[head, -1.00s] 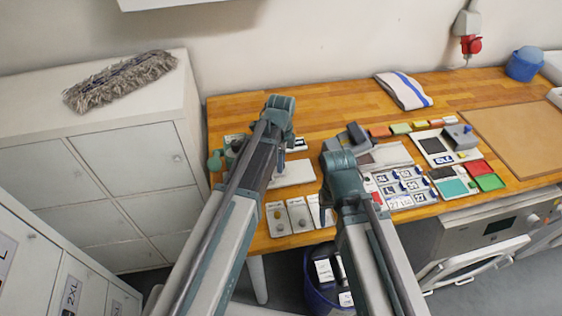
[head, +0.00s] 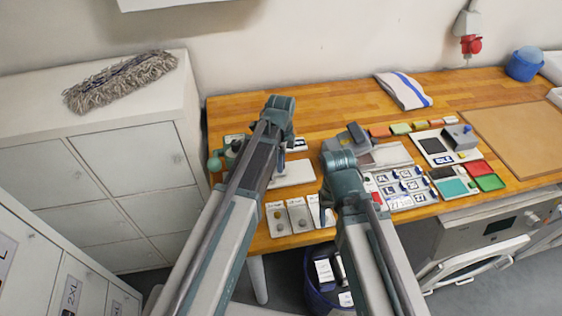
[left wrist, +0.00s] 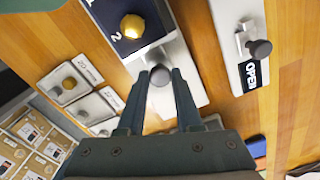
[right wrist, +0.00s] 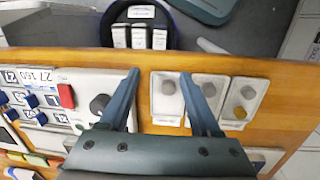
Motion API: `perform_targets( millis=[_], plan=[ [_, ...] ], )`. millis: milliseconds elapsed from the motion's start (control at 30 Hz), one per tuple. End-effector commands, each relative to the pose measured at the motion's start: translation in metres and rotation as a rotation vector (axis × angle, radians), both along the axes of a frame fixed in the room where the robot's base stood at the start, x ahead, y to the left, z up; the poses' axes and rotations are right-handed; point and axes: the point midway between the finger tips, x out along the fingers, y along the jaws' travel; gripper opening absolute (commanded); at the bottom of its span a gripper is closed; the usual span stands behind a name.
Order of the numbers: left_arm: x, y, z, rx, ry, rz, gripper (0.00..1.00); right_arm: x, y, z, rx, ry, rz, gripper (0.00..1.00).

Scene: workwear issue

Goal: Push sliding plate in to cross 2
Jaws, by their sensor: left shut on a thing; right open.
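My left gripper (left wrist: 161,72) is shut on a round grey knob (left wrist: 160,77) on a pale sliding plate (left wrist: 150,58). The plate adjoins a dark blue panel (left wrist: 108,22) with a brass knob and printed numbers, among them a 2. No cross can be made out. In the head view my left gripper's fingers are mostly hidden by its arm, above a white plate (head: 293,173).
Beside the sliding plate is a white plate with a latch and an OPEN label (left wrist: 251,78). Small knobbed plates (head: 278,222) line the table's front edge. A blue bin (head: 318,290) stands below. Number tiles (head: 400,185) lie right of my right arm.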

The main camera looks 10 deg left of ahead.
Motion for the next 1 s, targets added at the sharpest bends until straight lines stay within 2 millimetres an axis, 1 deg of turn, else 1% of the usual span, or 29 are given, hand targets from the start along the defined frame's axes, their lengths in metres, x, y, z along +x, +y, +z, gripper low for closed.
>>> perform_targets(
  millis=[167,267,500,533,800,833,967,1000],
  plan=[
    [0.0,0.0,0.0,0.0,0.0,0.0,0.0,0.0,0.0,0.0,0.0,0.0,0.0,0.64],
    [-0.003,0.007,0.0,0.0,0.0,0.002,0.0,0.0,0.0,0.0,0.0,0.0,0.0,0.64],
    [-0.019,0.043,0.0,0.0,0.0,0.004,0.0,0.0,0.0,0.0,0.0,0.0,0.0,0.64],
    [-0.02,0.045,0.0,0.0,0.0,0.003,0.0,0.0,0.0,0.0,0.0,0.0,0.0,0.64],
    [-0.02,0.047,0.0,0.004,0.002,0.002,0.0,0.0,0.0,0.0,0.0,0.0,0.0,0.64],
    [-0.02,0.047,0.0,0.004,0.002,0.002,0.39,0.0,0.0,0.0,0.0,0.0,0.0,0.64],
    [-0.02,0.047,0.0,0.003,0.002,0.001,0.63,0.0,0.0,0.0,0.0,0.0,0.0,0.64],
    [-0.02,0.047,0.0,0.002,0.001,0.001,0.64,0.0,0.0,0.0,0.0,0.0,0.0,0.64]
  ],
)
